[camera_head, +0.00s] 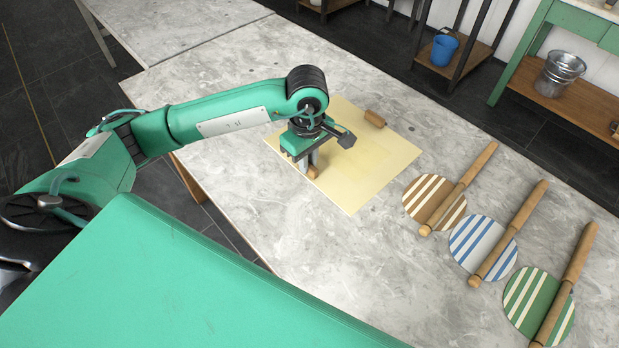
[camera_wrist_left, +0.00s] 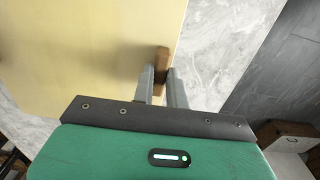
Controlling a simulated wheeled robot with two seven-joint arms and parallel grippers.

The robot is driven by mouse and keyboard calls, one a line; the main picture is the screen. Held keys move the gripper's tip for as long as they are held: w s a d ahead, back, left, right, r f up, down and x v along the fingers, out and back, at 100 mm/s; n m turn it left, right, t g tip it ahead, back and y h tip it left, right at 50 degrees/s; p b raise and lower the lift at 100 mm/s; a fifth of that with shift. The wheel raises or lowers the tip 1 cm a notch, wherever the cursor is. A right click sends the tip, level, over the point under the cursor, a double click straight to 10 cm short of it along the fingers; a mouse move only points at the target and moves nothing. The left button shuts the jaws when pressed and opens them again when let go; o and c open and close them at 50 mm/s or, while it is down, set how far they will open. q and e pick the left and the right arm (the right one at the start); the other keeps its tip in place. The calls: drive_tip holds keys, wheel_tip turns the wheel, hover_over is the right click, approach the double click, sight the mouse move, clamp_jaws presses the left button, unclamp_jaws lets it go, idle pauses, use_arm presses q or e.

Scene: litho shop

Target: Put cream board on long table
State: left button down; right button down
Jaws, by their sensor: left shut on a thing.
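The cream board (camera_head: 370,165) is a pale yellow square sheet lying on, or just above, the long table (camera_head: 310,235); I cannot tell if there is a gap. It has a wooden grip at its far edge (camera_head: 375,118) and another wooden grip (camera_wrist_left: 162,60) at its near edge. My left gripper (camera_head: 312,165) reaches over the board from the left, its fingers shut on the near wooden grip. In the left wrist view my left gripper (camera_wrist_left: 163,82) has one finger on each side of that grip, and the board (camera_wrist_left: 90,55) fills the upper left. My right gripper is not in view.
Three striped discs, brown (camera_head: 422,195), blue (camera_head: 470,243) and green (camera_head: 520,295), lie on the table's right, each with a wooden roller across it. Bare marble lies around the board. A blue bucket (camera_head: 444,50) and a metal bucket (camera_head: 556,75) stand on shelves behind.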

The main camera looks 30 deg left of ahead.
use_arm(q)
wheel_tip(320, 180, down, 8)
drive_tip(key=shift+r+p, duration=0.2)
drive_tip(key=shift+p, duration=0.2)
drive_tip(key=shift+f, duration=0.3)
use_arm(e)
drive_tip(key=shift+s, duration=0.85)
use_arm(q)
drive_tip(key=c, duration=1.8)
unclamp_jaws()
drive_tip(key=shift+f, duration=0.1)
drive_tip(key=o, duration=0.4)
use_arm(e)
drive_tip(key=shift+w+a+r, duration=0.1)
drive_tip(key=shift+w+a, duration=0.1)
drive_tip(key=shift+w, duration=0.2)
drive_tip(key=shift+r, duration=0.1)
